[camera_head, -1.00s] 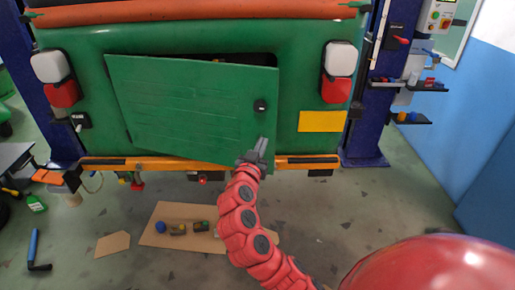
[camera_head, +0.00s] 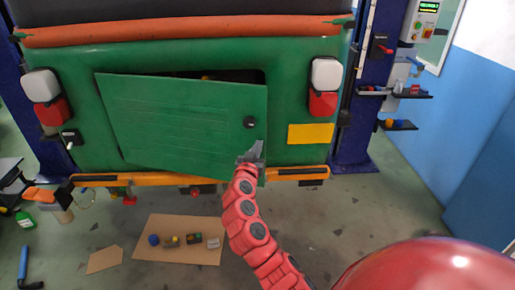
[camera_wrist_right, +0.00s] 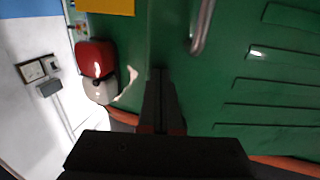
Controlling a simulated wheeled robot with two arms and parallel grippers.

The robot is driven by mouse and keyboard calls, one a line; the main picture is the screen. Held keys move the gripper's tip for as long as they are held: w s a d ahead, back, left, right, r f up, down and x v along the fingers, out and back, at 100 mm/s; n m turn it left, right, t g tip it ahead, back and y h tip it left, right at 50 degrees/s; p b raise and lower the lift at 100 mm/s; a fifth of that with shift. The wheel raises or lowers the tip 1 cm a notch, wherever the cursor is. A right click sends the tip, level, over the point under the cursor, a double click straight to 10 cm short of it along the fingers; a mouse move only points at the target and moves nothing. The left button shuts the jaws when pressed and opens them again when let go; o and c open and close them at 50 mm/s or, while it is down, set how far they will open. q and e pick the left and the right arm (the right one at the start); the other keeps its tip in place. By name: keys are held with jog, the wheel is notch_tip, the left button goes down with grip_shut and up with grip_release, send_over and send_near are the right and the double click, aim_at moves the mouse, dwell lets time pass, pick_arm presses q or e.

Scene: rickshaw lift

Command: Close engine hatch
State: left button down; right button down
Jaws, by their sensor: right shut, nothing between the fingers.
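The green engine hatch (camera_head: 180,122) is on the back of the green rickshaw (camera_head: 293,100). It stands partly open, with a dark gap along its top right edge and a black knob (camera_head: 250,122) near its right edge. The ribbed hatch panel also shows in the right wrist view (camera_wrist_right: 270,80). My right gripper (camera_head: 255,150) is shut and empty, at the hatch's lower right corner just below the knob. In the right wrist view its fingers (camera_wrist_right: 158,90) point at the green surface by the hatch edge; I cannot tell whether they touch. My left gripper is not in view.
An orange bumper bar (camera_head: 140,179) runs below the hatch. Blue lift posts (camera_head: 358,130) stand at both sides. A cardboard sheet (camera_head: 180,252) with several small parts lies on the floor. Floor at the right is clear.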

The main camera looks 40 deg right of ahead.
jog(key=w+d+n+t+y, duration=0.2)
jog(key=w+d, duration=0.7)
jog(key=shift+d+t+y, duration=0.25)
jog(key=shift+t+y, duration=0.05)
jog(key=shift+y, duration=0.1)
